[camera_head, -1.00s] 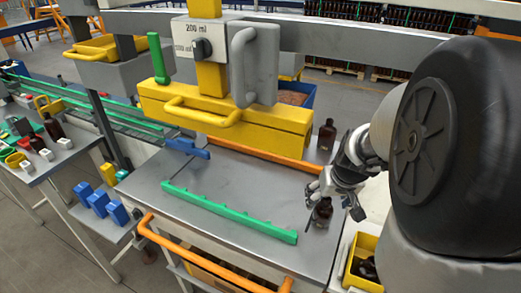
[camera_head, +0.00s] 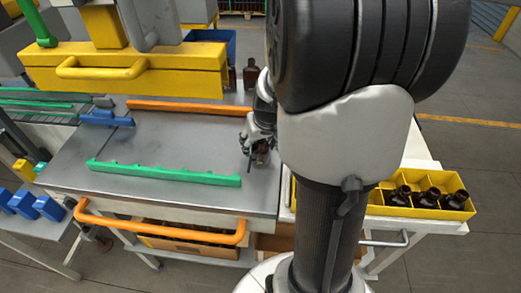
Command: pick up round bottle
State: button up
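A brown bottle (camera_head: 261,155) is at the right end of the grey metal table, mostly hidden by my gripper (camera_head: 257,152). My gripper is low over the table with its fingers at the bottle. Whether the fingers are closed on it, and whether the bottle touches the table, is too small to tell. Another brown bottle (camera_head: 251,74) stands upright at the table's back edge. Part of a further brown bottle (camera_head: 232,78) shows beside it.
A green toothed rail (camera_head: 165,173) lies across the grey table (camera_head: 190,143). A yellow machine block (camera_head: 125,70) overhangs the back left. A yellow bin (camera_head: 460,190) with several dark bottles sits on the right. Orange bars (camera_head: 160,232) edge the table.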

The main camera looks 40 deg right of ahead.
jog(key=c, duration=0.8)
jog(key=shift+o, duration=0.2)
